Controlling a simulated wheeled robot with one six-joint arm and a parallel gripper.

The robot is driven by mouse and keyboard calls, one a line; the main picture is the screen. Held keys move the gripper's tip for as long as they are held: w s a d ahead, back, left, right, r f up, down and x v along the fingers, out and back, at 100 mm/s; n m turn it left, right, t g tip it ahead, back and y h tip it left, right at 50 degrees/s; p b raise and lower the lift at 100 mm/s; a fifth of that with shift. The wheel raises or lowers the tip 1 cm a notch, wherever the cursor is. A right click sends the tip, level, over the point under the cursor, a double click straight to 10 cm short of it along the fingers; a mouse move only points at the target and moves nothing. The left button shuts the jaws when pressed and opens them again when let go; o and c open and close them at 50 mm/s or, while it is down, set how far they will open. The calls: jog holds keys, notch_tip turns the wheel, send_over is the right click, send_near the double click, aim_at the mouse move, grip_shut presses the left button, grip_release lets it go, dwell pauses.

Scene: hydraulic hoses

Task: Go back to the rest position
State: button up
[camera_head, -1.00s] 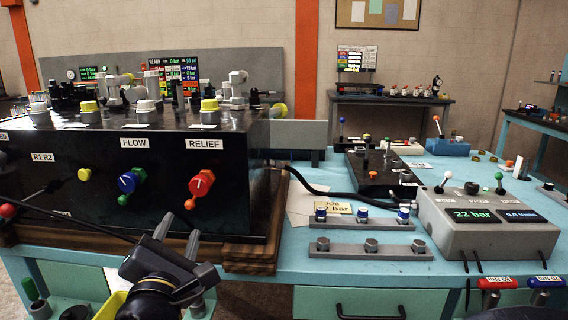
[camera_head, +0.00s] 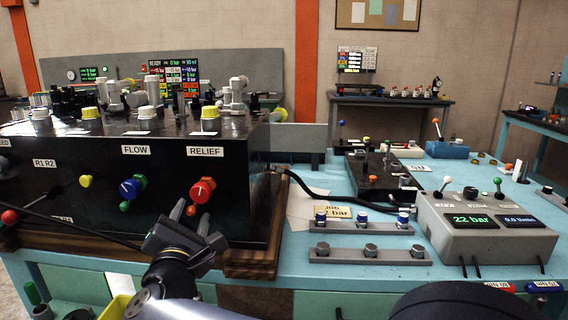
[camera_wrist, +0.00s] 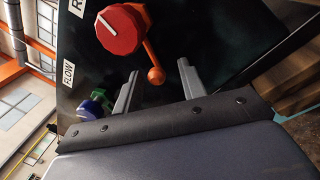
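My gripper (camera_head: 184,211) is in front of the black hydraulic panel (camera_head: 60,190), just below the red RELIEF knob (camera_head: 202,190). The fingers look clear of the knob, though the exact gap is hard to tell. The blue FLOW knob (camera_head: 129,188) is to the left and also shows in the wrist view (camera_wrist: 88,111).
A wooden base (camera_head: 258,262) supports the panel on the turquoise bench (camera_head: 320,273). A grey console (camera_head: 485,235) reading 22 bar stands at the right. Socket strips (camera_head: 345,255) and a black hose (camera_head: 325,191) lie between them. A yellow bin (camera_head: 113,308) is low at the left.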

jog(key=shift+s+d+f+n+p, duration=0.1)
jog(key=shift+d+n+p, duration=0.35)
jog(key=shift+n+p, duration=0.85)
